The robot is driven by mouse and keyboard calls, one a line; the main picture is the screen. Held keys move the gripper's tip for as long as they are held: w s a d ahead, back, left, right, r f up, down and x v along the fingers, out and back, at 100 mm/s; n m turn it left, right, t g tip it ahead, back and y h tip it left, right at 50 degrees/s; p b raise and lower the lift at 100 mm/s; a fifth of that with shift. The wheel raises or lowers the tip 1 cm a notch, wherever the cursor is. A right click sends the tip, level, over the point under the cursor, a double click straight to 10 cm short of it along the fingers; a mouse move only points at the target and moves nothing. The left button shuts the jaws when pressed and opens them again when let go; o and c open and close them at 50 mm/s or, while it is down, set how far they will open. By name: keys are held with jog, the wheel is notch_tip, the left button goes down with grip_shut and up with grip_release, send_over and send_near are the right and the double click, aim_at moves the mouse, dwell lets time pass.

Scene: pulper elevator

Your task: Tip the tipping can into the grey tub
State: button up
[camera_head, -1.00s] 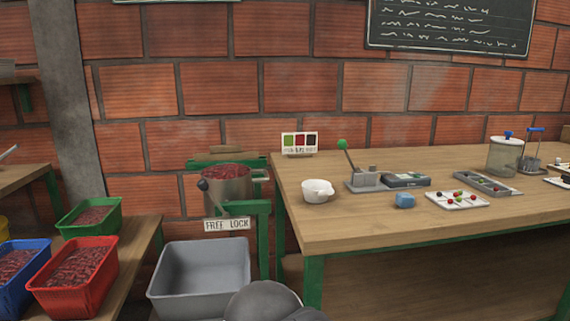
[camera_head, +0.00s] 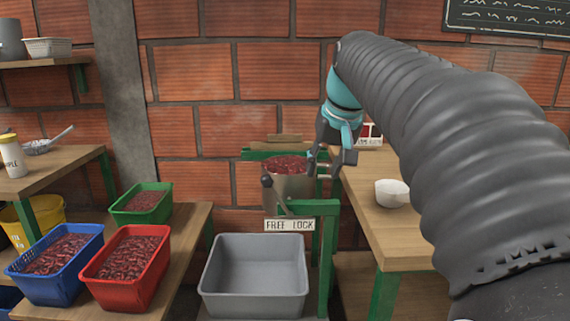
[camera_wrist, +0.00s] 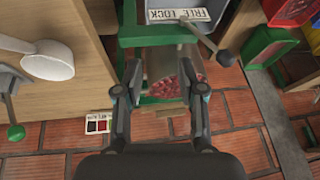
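The metal tipping can (camera_head: 287,189) stands upright in its green frame (camera_head: 328,235), full of dark red cherries. A lever with a dark knob (camera_head: 267,181) is at its left, above a "FREE LOCK" sign (camera_head: 289,224). The grey tub (camera_head: 255,262) sits in front and below, empty. My gripper (camera_head: 333,159) is at the can's right side, by its handle. In the wrist view my gripper (camera_wrist: 168,82) has its fingers apart, with the can (camera_wrist: 161,64) showing between and beyond them. I cannot tell whether a finger touches the can.
Red (camera_head: 128,286), blue (camera_head: 60,287) and green (camera_head: 141,216) crates of cherries stand on the left bench. The wooden table (camera_head: 400,246) with a white cup (camera_head: 391,193) is close at the right. The brick wall is behind the can.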

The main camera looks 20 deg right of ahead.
jog(key=w+d+r+m, duration=0.1)
jog(key=w+d+r, duration=0.4)
jog(key=w+d, duration=0.55)
jog(key=b+x, duration=0.3)
jog(key=x, duration=1)
jog(key=shift+s+d+f, duration=0.1)
jog(key=shift+f, duration=0.05)
grip_shut()
